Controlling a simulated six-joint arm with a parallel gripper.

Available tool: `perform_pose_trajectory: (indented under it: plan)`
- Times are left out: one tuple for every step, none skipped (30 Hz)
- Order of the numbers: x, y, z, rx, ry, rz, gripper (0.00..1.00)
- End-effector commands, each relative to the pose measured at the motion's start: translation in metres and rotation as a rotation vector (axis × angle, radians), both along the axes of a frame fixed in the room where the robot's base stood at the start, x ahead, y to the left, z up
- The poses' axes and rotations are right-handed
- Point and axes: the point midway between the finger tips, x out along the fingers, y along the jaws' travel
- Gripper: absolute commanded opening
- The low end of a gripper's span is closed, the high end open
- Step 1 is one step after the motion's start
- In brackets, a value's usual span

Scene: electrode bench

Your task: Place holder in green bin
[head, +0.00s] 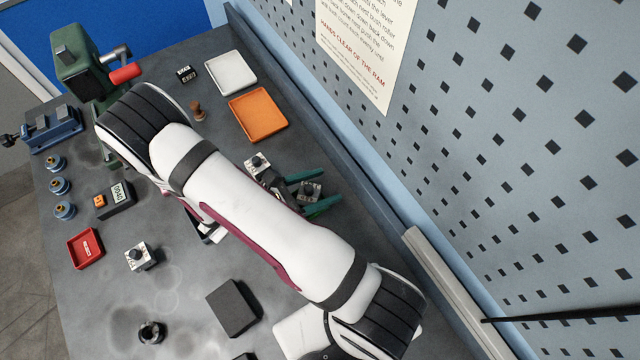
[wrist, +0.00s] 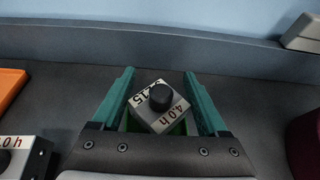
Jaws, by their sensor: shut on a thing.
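The holder, a pale metal block with a black knob (wrist: 161,97) and "4.0 h" on its label, sits between the green fingers of my gripper (wrist: 160,98) in the wrist view. It is turned at an angle to the fingers. My gripper is shut on it. In the head view the same holder (head: 309,189) shows between the fingertips of my gripper (head: 315,190), near the wall side of the bench. A strip of green (wrist: 182,129) shows below the holder in the wrist view; I cannot tell if it is the green bin, which is otherwise not visible.
A similar block (head: 257,165) stands close to my gripper, another (head: 140,257) at the left. An orange tray (head: 258,114), a white tray (head: 231,73) and a red tray (head: 85,248) are on the bench. A dark block (head: 233,307) is at the front. The wall rises close by.

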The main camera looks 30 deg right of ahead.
Motion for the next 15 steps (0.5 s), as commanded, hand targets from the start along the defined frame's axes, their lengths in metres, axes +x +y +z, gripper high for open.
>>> perform_pose_trajectory:
  plan:
    - [0.0001,0.0000,0.0005,0.000,-0.001,0.000,0.00]
    - [0.0001,0.0000,0.0005,0.000,-0.001,0.000,0.00]
    - [0.0001,0.0000,0.0006,0.000,-0.001,0.000,0.00]
    - [0.0001,0.0000,0.0004,0.000,-0.001,0.000,0.00]
    - [0.0001,0.0000,-0.0001,0.000,0.000,0.000,0.00]
    - [0.0001,0.0000,-0.0012,0.000,0.000,0.000,0.00]
    - [0.0002,0.0000,-0.0021,0.000,0.000,0.000,0.00]
    - [0.0003,0.0001,-0.0022,0.001,0.000,0.001,0.80]
    - [0.0003,0.0001,-0.0021,0.001,0.000,0.001,0.88]
    - [0.0004,0.0001,-0.0021,0.001,0.000,0.001,0.93]
    - [0.0003,0.0001,-0.0021,0.001,0.000,0.001,0.98]
    - [0.0003,0.0001,-0.0020,0.001,0.000,0.001,1.00]
    - [0.0004,0.0002,-0.0020,0.001,0.000,0.001,1.00]
    - [0.0003,0.0002,-0.0020,0.001,0.000,0.001,1.00]
    - [0.0004,0.0002,-0.0020,0.001,0.000,0.001,1.00]
